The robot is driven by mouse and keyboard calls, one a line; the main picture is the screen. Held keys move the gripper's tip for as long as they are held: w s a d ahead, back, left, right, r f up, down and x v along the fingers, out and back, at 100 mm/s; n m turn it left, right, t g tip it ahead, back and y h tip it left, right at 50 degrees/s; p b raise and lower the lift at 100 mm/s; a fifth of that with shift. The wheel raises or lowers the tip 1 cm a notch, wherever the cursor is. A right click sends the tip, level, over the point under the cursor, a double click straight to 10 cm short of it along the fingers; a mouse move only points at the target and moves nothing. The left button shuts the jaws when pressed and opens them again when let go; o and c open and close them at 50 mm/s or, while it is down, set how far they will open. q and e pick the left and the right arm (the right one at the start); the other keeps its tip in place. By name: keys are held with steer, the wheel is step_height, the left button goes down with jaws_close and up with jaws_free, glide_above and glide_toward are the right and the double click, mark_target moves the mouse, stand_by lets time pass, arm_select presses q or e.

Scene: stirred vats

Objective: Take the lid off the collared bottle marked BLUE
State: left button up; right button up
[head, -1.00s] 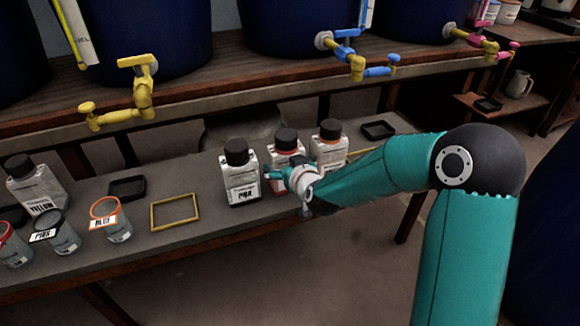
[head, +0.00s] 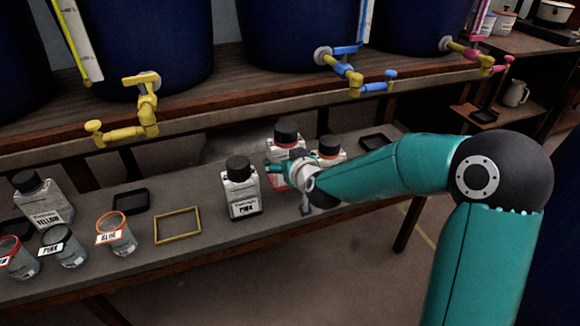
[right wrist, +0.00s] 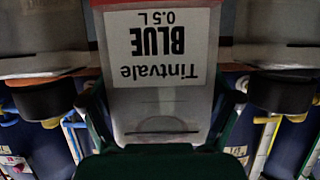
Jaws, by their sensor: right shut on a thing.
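The bottle marked BLUE (right wrist: 158,75) fills the middle of the right wrist view, with its label upside down there. In the head view the held bottle (head: 284,151) has a dark lid (head: 286,131) on, with an orange-red collar under it. It stands upright, apparently raised off the bench. My right gripper (head: 285,172) is shut around its body, with a finger on each side in the right wrist view (right wrist: 162,112). The lid is outside the right wrist view. My left gripper is not in view.
The PINK bottle (head: 241,190) stands close left, and another collared bottle (head: 329,147) close right, partly behind my arm. A yellow frame (head: 158,238) and black tray (head: 130,192) lie left on the bench (head: 205,215). Taps, including the blue one (head: 355,82), overhang behind.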

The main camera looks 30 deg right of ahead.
mark_target(286, 126)
step_height(286, 126, up, 13)
steer(key=p, duration=0.6)
steer(key=shift+r+p, duration=0.1)
steer(key=shift+p, duration=0.3)
steer(key=o, duration=0.5)
steer(key=c, duration=1)
